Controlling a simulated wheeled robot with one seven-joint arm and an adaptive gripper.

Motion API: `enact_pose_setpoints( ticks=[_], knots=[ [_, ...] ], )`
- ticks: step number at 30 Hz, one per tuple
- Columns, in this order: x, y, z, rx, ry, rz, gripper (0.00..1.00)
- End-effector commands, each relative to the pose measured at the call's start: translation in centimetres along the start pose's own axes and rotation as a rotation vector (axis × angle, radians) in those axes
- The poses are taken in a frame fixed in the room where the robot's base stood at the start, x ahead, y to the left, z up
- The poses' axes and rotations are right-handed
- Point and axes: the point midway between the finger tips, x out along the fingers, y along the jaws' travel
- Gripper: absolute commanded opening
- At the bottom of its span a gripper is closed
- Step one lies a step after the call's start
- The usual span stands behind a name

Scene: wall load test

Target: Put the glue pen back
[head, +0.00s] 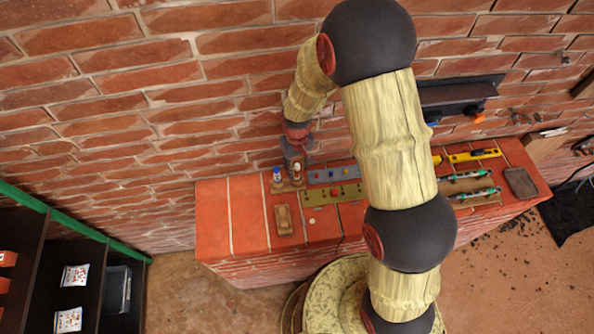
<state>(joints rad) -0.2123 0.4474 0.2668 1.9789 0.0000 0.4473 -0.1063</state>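My gripper (297,160) points down over the left part of a brick ledge (233,207), close to the wall. It is small and dark here, and I cannot tell whether its fingers are open or shut. A small pale item with a reddish part (297,170) shows right at the fingertips; I cannot tell whether it is held or stands in a holder. Just left of it, a small blue-topped bottle or pen (277,175) stands upright in a brown holder (287,187). I cannot tell which of these is the glue pen.
Grey (334,174) and olive (333,193) panels with buttons lie right of the gripper. A wooden block (284,219) lies in front. Green tubular tools (474,193) and yellow tools (473,156) lie farther right. A dark wall shelf (460,95) is above. My arm hides the ledge's middle.

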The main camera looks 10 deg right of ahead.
Motion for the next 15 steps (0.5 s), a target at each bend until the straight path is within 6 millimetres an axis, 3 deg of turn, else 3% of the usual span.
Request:
enact_pose_setpoints(
  ticks=[6, 15],
  knots=[
    [-3.2, 0.1, -0.2, 0.000, 0.001, 0.000, 0.32],
    [-4.8, 0.1, -0.1, 0.001, 0.000, 0.000, 0.32]
  ],
)
